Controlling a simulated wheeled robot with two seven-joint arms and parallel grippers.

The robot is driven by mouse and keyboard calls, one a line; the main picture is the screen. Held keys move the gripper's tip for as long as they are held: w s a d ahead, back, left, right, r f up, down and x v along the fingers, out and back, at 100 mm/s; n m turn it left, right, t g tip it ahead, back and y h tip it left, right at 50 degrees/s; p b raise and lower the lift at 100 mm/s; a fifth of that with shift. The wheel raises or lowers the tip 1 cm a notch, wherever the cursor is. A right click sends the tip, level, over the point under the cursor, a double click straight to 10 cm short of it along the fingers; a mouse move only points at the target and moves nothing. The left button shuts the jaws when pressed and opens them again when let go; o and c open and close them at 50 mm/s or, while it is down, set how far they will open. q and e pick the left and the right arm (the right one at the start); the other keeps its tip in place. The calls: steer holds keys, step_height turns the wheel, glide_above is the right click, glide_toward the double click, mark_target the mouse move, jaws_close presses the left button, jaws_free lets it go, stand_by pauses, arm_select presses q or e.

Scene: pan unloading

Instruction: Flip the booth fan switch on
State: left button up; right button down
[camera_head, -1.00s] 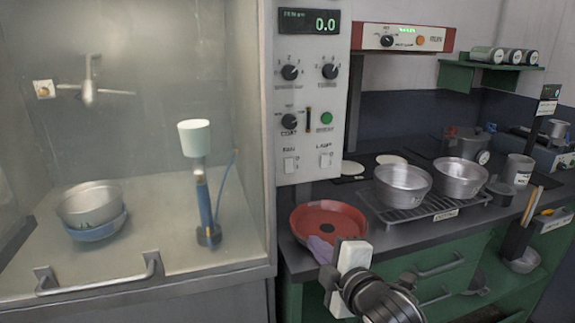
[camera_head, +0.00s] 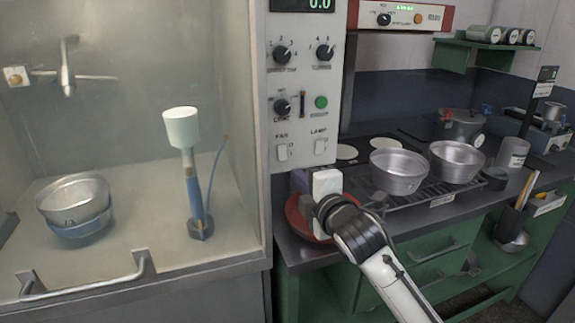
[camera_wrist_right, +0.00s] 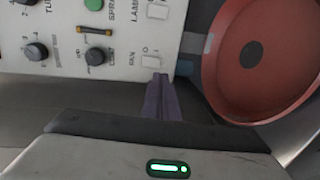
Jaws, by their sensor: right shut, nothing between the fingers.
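The FAN switch (camera_head: 282,152) is a small white rocker low on the pale control panel (camera_head: 292,118), under the FAN label. It also shows in the right wrist view (camera_wrist_right: 150,61), where O and I marks sit beside it. My right gripper (camera_head: 299,181) is just below the panel in the head view, its purple fingers partly hidden by its white body. In the right wrist view its fingers (camera_wrist_right: 161,82) are shut and empty, with the tips close to the FAN switch. I cannot tell whether they touch it. My left gripper is not in view.
The LAMP switch (camera_head: 319,147) is right of the FAN switch. Several knobs and a green button (camera_head: 321,102) sit above. A red pan (camera_head: 298,224) is behind my right gripper on the dark counter. Metal bowls (camera_head: 398,174) stand on a rack to the right.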

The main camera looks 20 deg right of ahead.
glide_toward(283, 161)
steer(key=w, duration=0.3)
steer(key=shift+w+a, duration=0.3)
steer(key=shift+w, duration=0.05)
steer(key=shift+w+f, duration=0.15)
steer(key=shift+w, duration=0.65)
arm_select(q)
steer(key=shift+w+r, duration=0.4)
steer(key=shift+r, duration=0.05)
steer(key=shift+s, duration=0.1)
